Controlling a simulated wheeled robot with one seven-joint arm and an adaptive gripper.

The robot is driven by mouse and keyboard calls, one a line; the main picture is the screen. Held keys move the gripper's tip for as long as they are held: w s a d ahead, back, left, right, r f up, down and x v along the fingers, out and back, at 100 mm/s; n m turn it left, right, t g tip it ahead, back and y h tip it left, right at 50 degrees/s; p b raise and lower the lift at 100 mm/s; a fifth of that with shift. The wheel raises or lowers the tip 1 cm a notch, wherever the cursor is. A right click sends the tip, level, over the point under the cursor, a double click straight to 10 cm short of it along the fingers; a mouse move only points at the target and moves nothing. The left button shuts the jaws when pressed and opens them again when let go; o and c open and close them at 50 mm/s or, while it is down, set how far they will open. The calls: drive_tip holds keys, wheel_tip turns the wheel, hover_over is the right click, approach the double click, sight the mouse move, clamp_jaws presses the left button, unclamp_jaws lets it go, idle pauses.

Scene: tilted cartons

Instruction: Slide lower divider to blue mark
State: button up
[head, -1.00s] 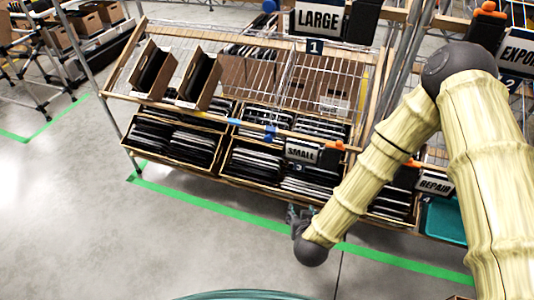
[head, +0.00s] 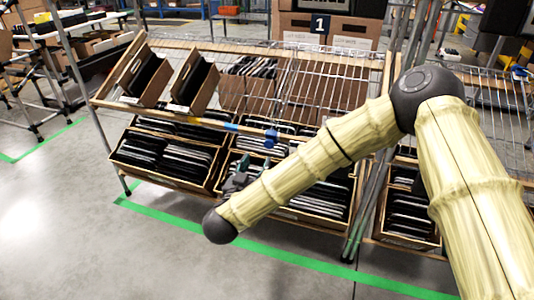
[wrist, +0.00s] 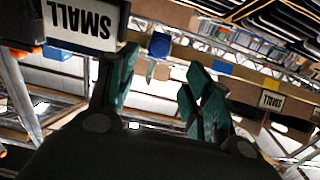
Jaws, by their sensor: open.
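A blue knob-like piece (head: 271,138), which looks like the lower divider, sits on the lower front rail (head: 190,121). It also shows in the wrist view (wrist: 160,45), between my fingers in the picture and beyond their tips. A blue mark (head: 231,126) is on the same rail, left of the piece; in the wrist view a blue patch (wrist: 222,68) lies right of it. My gripper (head: 238,168) is open and empty, in front of the lower cartons and below the rail. Its teal fingers (wrist: 160,82) stand apart, not touching the piece.
A SMALL sign (wrist: 82,24) is close beside one finger in the wrist view; my arm hides it in the head view. Tilted cartons (head: 165,155) of black items fill the lower shelf. The floor in front is clear, with a green line (head: 230,240).

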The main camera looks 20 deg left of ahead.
sight(268, 145)
drive_tip(key=w+b, duration=0.1)
drive_tip(key=w, duration=0.4)
drive_tip(key=w+b, duration=0.2)
drive_tip(key=w, duration=0.3)
drive_tip(key=shift+w+d, duration=0.2)
drive_tip(key=shift+w, duration=0.15)
clamp_jaws()
